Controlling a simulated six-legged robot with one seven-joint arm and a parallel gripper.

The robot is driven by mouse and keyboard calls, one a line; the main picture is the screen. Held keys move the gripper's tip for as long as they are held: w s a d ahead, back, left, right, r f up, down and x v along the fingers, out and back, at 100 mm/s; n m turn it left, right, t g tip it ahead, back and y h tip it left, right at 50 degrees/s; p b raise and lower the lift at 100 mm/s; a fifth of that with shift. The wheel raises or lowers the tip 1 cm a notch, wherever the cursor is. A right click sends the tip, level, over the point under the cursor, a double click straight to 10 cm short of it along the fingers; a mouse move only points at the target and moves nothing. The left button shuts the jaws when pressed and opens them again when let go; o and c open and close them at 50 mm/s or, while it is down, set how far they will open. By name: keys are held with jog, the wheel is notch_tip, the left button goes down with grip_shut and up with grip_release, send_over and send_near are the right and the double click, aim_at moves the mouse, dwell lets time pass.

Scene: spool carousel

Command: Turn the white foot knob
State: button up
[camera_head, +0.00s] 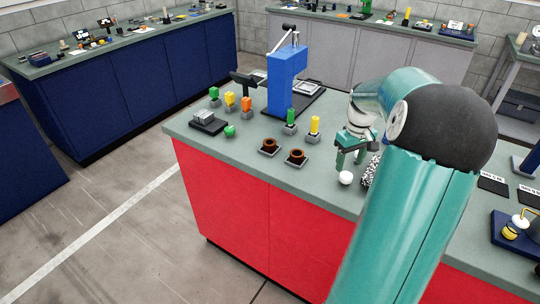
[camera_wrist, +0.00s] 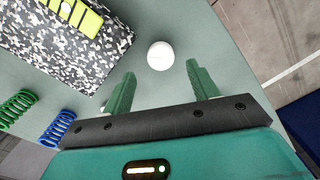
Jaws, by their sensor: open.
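The white foot knob (camera_head: 345,178) is a small round white knob near the front edge of the red bench's grey-green top. In the wrist view the knob (camera_wrist: 160,55) lies ahead of and between my gripper's green fingertips. My gripper (camera_head: 351,157) is just above and behind the knob in the head view. In the wrist view my gripper (camera_wrist: 160,72) has its fingers spread apart with nothing between them. A black-and-white speckled block (camera_wrist: 75,50) is beside the knob on the left; part of it (camera_head: 369,172) shows behind my arm in the head view.
A yellow-green piece (camera_wrist: 75,14) sits on the speckled block. Green (camera_wrist: 16,108) and blue springs (camera_wrist: 58,128) lie nearby. Two brown cups (camera_head: 296,157) and a blue press (camera_head: 287,82) stand left on the bench. The bench edge (camera_wrist: 250,66) is right of the knob.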

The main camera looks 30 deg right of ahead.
aim_at(347, 175)
notch_tip(347, 175, up, 8)
jog(key=a+r+t+h, duration=0.1)
jog(key=a+r, duration=0.1)
jog(key=a, duration=1.2)
jog(key=w+a+r+n+t+h, duration=0.1)
jog(key=a+r, duration=0.2)
jog(key=a, duration=1.1)
jog(key=shift+r, duration=0.35)
jog(key=shift+w, duration=0.1)
jog(key=s+a+f+t+y, duration=0.1)
jog(key=s+a, duration=0.3)
jog(key=a, duration=0.2)
jog(key=s+a+f+n+t+y, duration=0.1)
jog(key=s+a+t, duration=0.1)
jog(key=s+a, duration=0.2)
jog(key=a, duration=0.3)
jog(key=shift+s+a+f+t, duration=0.25)
jog(key=shift+s+f+t, duration=0.05)
jog(key=shift+s, duration=0.05)
